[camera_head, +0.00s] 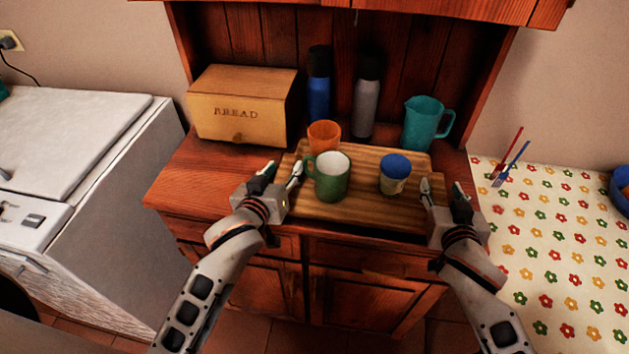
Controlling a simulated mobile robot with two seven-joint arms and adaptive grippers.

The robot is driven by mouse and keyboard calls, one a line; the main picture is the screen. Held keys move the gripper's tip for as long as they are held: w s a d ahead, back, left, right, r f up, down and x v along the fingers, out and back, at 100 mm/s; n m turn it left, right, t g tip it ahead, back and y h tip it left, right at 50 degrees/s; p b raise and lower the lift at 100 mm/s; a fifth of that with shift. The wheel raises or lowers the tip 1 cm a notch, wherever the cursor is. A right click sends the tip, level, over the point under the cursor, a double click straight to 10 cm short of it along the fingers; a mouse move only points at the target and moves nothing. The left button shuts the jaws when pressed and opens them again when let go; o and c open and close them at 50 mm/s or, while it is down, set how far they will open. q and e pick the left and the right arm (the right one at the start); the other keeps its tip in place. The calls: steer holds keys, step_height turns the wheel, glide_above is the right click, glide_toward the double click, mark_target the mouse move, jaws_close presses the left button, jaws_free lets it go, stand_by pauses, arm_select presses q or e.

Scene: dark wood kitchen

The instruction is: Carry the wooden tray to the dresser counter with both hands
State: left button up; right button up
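The wooden tray (365,211) lies on the dresser counter (190,178), near its front edge. My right gripper (442,191) is at the right edge in the same way, fingers apart. Whether any finger touches the tray is unclear.
A bread box (242,106), a blue bottle (318,88), a grey bottle (366,100) and a teal pitcher (421,124) stand at the counter's back. A white appliance (80,135) is left; a table with a flowered cloth (560,240) is right.

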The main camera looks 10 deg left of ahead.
arm_select(q)
steer(key=shift+s, duration=0.3)
steer(key=v, duration=1.1)
steer(key=shift+s+r, duration=0.1)
steer(key=shift+r, duration=0.05)
arm_select(e)
steer(key=v, duration=1.2)
arm_select(q)
steer(key=shift+s, duration=0.15)
